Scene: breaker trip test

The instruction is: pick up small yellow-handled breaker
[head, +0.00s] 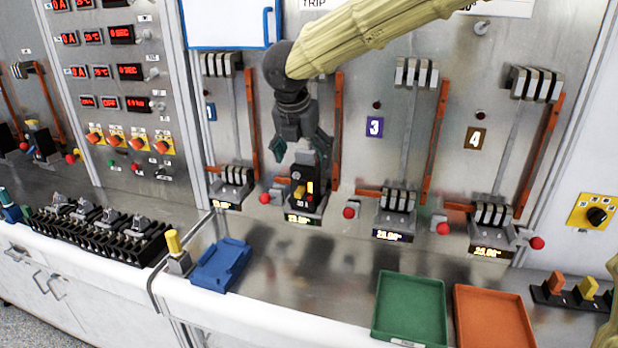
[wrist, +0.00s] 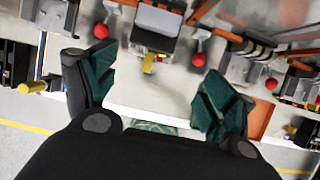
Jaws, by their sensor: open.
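A dark breaker unit with a small yellow handle (head: 299,194) sits in the second bay of the panel, above a lit display. A separate small grey piece with an upright yellow cylindrical handle (head: 173,243) stands at the bench edge, left of the blue tray. My gripper (head: 302,150) is open and empty, pointing down just above the second-bay unit, which shows partly between the fingers. In the wrist view my open fingers (wrist: 156,80) frame a grey unit with a yellow part (wrist: 148,62). A yellow cylinder (wrist: 32,87) shows at the left there. I see no contact.
A blue tray (head: 221,264), a green tray (head: 410,307) and an orange tray (head: 492,318) lie on the bench. Red knobs (head: 349,212) stick out beside the bays. Black breakers (head: 99,230) stand in a row at left. The bench middle is clear.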

